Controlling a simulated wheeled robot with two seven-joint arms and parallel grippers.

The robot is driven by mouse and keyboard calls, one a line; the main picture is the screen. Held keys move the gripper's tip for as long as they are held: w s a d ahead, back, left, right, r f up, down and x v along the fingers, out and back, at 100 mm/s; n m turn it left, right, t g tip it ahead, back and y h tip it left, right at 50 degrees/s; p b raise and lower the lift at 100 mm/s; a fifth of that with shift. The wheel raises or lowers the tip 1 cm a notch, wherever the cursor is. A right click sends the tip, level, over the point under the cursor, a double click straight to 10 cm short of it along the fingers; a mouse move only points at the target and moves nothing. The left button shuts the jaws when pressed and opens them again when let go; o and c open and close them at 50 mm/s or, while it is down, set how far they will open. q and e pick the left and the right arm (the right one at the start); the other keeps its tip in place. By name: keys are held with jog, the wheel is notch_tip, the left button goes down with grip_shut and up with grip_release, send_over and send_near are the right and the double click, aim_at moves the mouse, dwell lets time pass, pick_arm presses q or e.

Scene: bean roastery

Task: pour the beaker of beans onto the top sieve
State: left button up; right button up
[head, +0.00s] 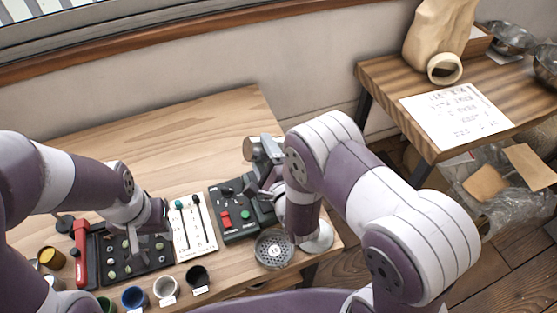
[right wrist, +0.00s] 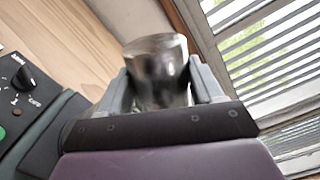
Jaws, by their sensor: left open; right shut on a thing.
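A round metal sieve (head: 273,248) with a perforated face sits near the table's front edge, below my right forearm in the head view. In the right wrist view, my right gripper (right wrist: 163,88) is shut on a shiny beaker (right wrist: 157,68), with one finger on each side. The beaker is blurred, and I cannot tell its contents. In the head view, my right gripper (head: 266,188) is by the control panel, behind the sieve and partly hidden by my arm. My left gripper (head: 160,218) is open and empty beside a black tray (head: 150,262) of small samples.
Several cups, including a blue cup (head: 134,297), line the front edge. A red-handled tool (head: 81,255) lies left. The table's back (head: 170,125) is clear.

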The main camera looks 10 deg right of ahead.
jog(key=shift+d+r+m, duration=0.1)
jog(key=shift+d+m, duration=0.05)
jog(key=shift+m, duration=0.15)
dwell(0.6)
